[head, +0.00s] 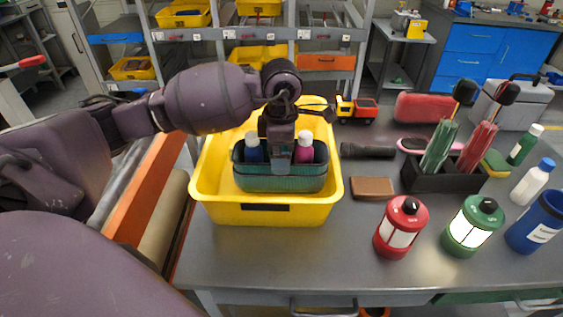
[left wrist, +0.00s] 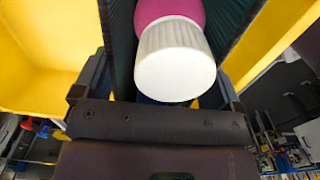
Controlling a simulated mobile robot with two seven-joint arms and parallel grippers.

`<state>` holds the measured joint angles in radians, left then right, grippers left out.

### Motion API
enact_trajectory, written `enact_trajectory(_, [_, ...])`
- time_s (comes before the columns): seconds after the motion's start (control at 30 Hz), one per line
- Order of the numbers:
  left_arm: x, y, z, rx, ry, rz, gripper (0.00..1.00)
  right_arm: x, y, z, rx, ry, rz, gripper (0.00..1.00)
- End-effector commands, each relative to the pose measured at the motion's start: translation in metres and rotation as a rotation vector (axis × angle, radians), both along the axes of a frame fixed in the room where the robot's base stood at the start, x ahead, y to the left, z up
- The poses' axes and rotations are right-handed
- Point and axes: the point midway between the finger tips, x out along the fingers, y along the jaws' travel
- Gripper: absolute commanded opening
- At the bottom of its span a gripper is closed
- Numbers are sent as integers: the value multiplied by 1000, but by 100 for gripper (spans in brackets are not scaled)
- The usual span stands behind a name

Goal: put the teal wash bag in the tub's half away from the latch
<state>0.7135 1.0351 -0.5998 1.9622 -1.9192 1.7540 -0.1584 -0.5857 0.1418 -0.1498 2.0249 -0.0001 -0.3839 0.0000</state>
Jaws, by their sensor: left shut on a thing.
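The teal wash bag (head: 280,180) is an open-topped bag holding a dark blue bottle (head: 254,149) and a pink bottle (head: 304,148), both with white caps. My left gripper (head: 283,166) comes down between the bottles and is shut on the wash bag. The bag is upright over the opening of the yellow tub (head: 209,184), toward its near side; I cannot tell whether it touches the floor. The tub's near wall has a dark plate (head: 265,207); I cannot tell if it is the latch. The left wrist view shows the pink bottle's cap (left wrist: 176,62) and dark bag walls. My right gripper is out of view.
The tub stands at the left end of a grey table (head: 320,262). To its right are a brown block (head: 372,187), a black flashlight (head: 368,151), red (head: 400,228) and green (head: 472,226) lanterns, and a dark holder with brushes. A toy truck (head: 357,109) stands behind.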

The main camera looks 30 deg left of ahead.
Motion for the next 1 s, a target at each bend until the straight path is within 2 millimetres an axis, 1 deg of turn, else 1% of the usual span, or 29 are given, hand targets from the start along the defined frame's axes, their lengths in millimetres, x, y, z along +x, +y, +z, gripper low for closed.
enact_trajectory(0.1, [0, -1, -17, -1, 4, 0, 50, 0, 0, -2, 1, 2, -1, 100])
enact_trajectory(0.23, [0, 0, -33, -1, 3, 0, 50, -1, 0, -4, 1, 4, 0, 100])
enact_trajectory(0.3, [0, 0, -35, -1, 1, 0, 50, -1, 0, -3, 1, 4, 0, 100])
enact_trajectory(0.53, [0, 0, -35, 0, 0, 0, 50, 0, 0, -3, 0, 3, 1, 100])
enact_trajectory(0.67, [0, 0, -39, 0, 1, 0, 50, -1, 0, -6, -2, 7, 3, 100])
enact_trajectory(0.7, [0, 0, -38, 0, 1, 0, 97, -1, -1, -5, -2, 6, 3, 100])
enact_trajectory(0.73, [0, 0, -38, 0, 1, 0, 100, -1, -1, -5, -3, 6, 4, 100])
enact_trajectory(1.0, [0, 0, -35, -1, 1, 0, 100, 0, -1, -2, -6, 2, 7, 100])
